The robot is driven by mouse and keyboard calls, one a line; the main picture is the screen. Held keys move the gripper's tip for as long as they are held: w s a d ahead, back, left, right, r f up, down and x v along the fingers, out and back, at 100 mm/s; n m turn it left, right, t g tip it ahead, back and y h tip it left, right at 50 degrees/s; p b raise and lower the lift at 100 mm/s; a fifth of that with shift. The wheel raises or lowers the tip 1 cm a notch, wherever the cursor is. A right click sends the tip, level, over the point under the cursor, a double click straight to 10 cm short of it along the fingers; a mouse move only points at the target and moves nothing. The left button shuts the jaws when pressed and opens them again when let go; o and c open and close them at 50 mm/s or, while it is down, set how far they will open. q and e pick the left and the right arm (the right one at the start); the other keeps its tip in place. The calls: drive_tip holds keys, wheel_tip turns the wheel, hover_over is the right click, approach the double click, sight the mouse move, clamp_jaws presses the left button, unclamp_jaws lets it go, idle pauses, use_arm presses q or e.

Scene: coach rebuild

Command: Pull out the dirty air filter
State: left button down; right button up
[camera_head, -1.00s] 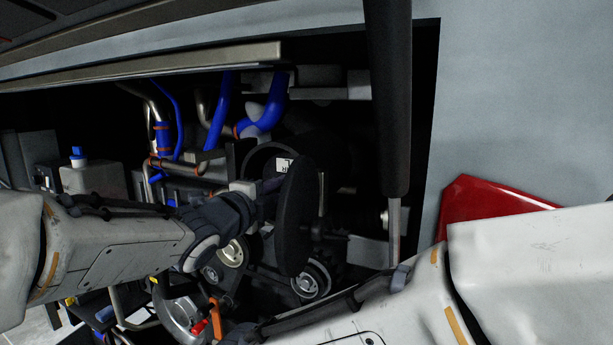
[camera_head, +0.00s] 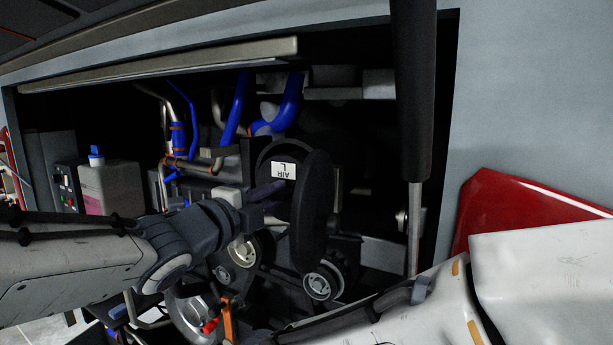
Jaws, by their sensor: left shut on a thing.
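A large dark disc (camera_head: 315,212) stands nearly upright and turned partly edge-on in front of a round black housing (camera_head: 271,150) in the engine bay. A white label reading "AIR L" (camera_head: 283,170), upside down, shows beside the disc's upper left edge. My left gripper (camera_head: 268,196) reaches in from the left and is shut at the disc's left side. Its fingertips are dark and partly hidden, so the exact grip on the disc is hard to see. No separate filter can be made out. My right arm crosses the lower right; its gripper is out of view.
Blue hoses (camera_head: 283,105) and metal pipes run above the housing. Pulleys (camera_head: 320,284) sit just below the disc. A black strut (camera_head: 409,100) stands to the right. A bottle with a blue cap (camera_head: 110,190) is at left, and a red panel (camera_head: 515,208) at right.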

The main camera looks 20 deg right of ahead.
use_arm(q)
drive_tip(key=p+v, duration=0.7)
drive_tip(key=v, duration=0.7)
drive_tip(key=shift+s+a, duration=0.25)
drive_tip(key=shift+a, duration=0.05)
idle(1.0)
drive_tip(key=shift+r, duration=0.1)
